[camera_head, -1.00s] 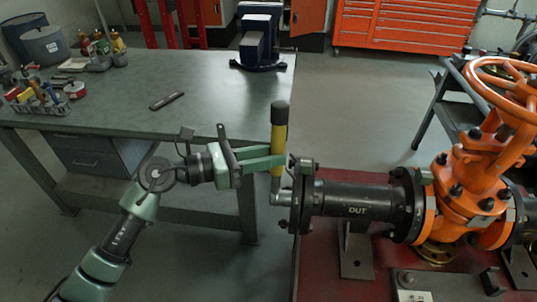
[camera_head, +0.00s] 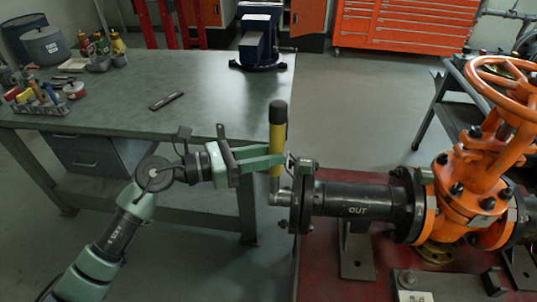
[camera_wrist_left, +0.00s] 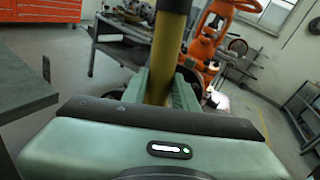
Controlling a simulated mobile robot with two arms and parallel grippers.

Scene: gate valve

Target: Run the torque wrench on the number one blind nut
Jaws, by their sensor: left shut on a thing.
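The torque wrench (camera_head: 277,136) has a yellow body and a black grip end and stands upright. Its lower silver head (camera_head: 284,197) is at the blind flange (camera_head: 301,203) on the left end of the pipe marked OUT (camera_head: 356,202). My left gripper (camera_head: 280,160) is shut on the wrench's yellow body. In the left wrist view the yellow wrench (camera_wrist_left: 165,55) rises between the green fingers (camera_wrist_left: 160,90). Which nut the head sits on, and how fully, cannot be told; the head hides it. My right gripper is not in view.
The orange gate valve (camera_head: 475,185) stands right of the pipe on a red base (camera_head: 330,275). A workbench (camera_head: 120,110) with a vise (camera_head: 258,40), a dark flat tool (camera_head: 166,100) and bottles lies behind my left arm.

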